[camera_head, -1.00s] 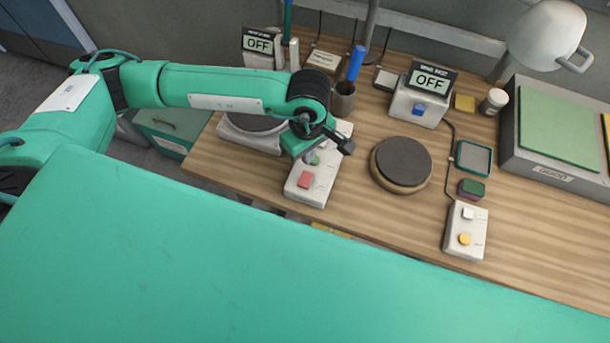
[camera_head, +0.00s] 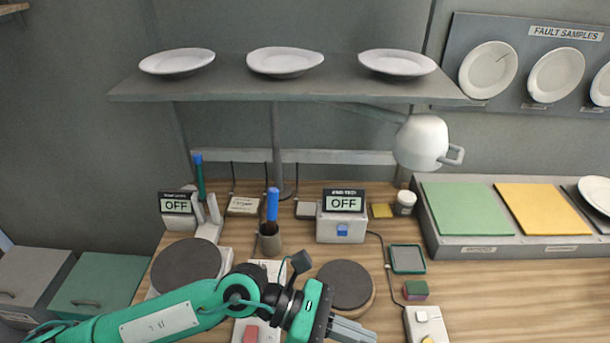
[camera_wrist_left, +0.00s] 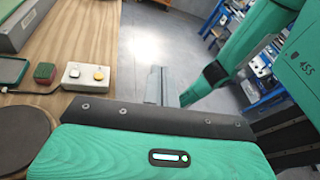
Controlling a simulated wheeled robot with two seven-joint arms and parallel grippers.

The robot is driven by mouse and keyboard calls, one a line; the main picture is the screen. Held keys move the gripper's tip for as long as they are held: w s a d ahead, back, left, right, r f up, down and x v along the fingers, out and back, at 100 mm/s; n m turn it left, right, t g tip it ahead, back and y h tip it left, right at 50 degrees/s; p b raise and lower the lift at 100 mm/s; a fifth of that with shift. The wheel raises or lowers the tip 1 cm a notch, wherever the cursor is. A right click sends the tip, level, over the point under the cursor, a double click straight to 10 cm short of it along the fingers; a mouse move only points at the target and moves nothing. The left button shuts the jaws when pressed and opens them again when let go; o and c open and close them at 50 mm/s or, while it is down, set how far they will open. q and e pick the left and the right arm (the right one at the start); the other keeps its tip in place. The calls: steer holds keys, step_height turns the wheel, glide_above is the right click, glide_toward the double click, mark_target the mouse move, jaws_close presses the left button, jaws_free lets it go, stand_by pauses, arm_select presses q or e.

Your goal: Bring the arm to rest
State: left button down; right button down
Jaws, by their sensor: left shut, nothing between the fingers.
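My left arm comes in from the lower left of the head view. Its gripper (camera_head: 350,330) is at the bottom middle, over the front of the wooden table and just below the round dark pad. The grey fingers are shut with nothing between them. In the left wrist view the gripper (camera_wrist_left: 158,85) points past the table's edge, out over the floor. My right gripper shows in neither view.
A lamp (camera_head: 421,142) hangs at right. A shelf (camera_head: 300,93) carries three plates. Open floor (camera_wrist_left: 150,40) lies beyond the table edge.

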arm_select(q)
steer(key=w+r+n+t+h, duration=0.5)
steer(key=r+n+t+h, duration=0.25)
steer(key=r+n, duration=0.35)
steer(key=w+a+r+n+t+y, duration=0.1)
steer(key=w+a+n+t+y, duration=0.65)
steer(key=n+t, duration=0.9)
steer(key=w+a+f+n+g+y, duration=0.1)
steer(key=a+f+n+g+y, duration=0.4)
steer(key=a+f+n+y, duration=1.15)
steer(key=s+a+f+n+g+h, duration=0.1)
steer(key=s+a+f+n+g, duration=0.2)
steer(key=s+f+n+g, duration=0.4)
steer(key=s+a+f+n+g+h, duration=0.15)
steer(key=s+a+f+g, duration=0.25)
steer(key=s+f, duration=0.6)
step_height(320, 180, down, 29)
steer(key=s+g, duration=0.1)
steer(key=s+a+f+g, duration=0.1)
steer(key=s+a+f, duration=0.2)
steer(key=s+f, duration=1.6)
steer(key=shift+s+a+f+g+y+b, duration=0.15)
steer(key=shift+s+f+g+y+b, duration=0.2)
steer(key=shift+f, duration=0.45)
